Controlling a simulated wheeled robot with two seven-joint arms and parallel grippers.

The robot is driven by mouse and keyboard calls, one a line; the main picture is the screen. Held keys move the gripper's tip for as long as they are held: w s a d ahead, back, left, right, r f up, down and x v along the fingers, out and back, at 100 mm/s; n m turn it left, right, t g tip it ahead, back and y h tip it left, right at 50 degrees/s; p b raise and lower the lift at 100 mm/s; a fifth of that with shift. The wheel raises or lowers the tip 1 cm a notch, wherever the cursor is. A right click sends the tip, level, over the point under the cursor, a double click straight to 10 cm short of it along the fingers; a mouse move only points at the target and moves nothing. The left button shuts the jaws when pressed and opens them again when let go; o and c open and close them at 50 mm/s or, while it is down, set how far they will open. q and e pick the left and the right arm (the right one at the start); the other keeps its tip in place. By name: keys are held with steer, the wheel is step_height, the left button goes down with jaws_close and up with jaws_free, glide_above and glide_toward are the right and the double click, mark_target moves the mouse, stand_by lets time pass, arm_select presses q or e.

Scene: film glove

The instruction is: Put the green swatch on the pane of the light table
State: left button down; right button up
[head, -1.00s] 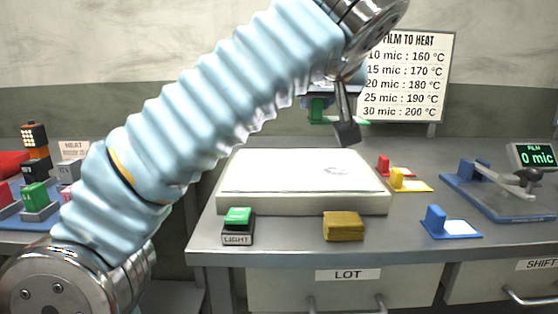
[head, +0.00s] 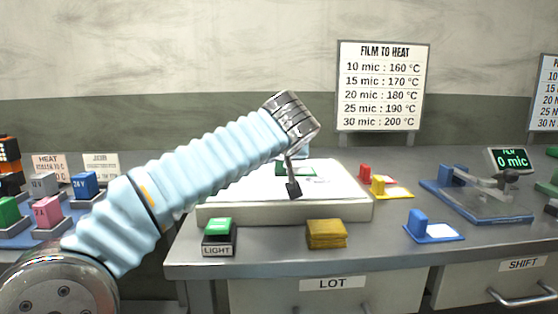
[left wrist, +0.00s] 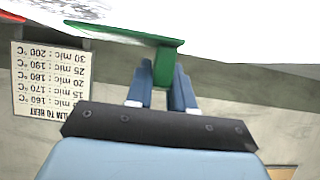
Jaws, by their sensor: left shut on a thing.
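The green swatch (left wrist: 120,32) is a thin plate with an upright tab, seen nearly edge-on in the left wrist view. My left gripper (left wrist: 162,77) is shut on its tab. In the head view, part of the green swatch (head: 281,169) shows over the back of the light table, mostly behind my wrist. The light table's white pane (head: 240,182) is bare at its front and left. The swatch is level and close to the pane; I cannot tell whether they touch. My right gripper is not in view.
A green LIGHT button (head: 219,228) and a yellow block (head: 326,234) stand in front of the light table. Red (head: 366,172), yellow (head: 379,186) and blue (head: 418,222) tabbed swatches lie to its right, before a film gauge (head: 480,190).

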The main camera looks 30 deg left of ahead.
arm_select(q)
steer(key=shift+f, duration=0.25)
steer(key=shift+f, duration=0.2)
steer(key=c, duration=1)
jaws_free()
steer(key=shift+r, duration=0.1)
steer(key=shift+s+d+r, duration=0.15)
steer(key=shift+r, duration=0.1)
steer(key=v, duration=1.1)
steer(key=shift+s+d, duration=0.15)
steer(key=shift+s, duration=0.1)
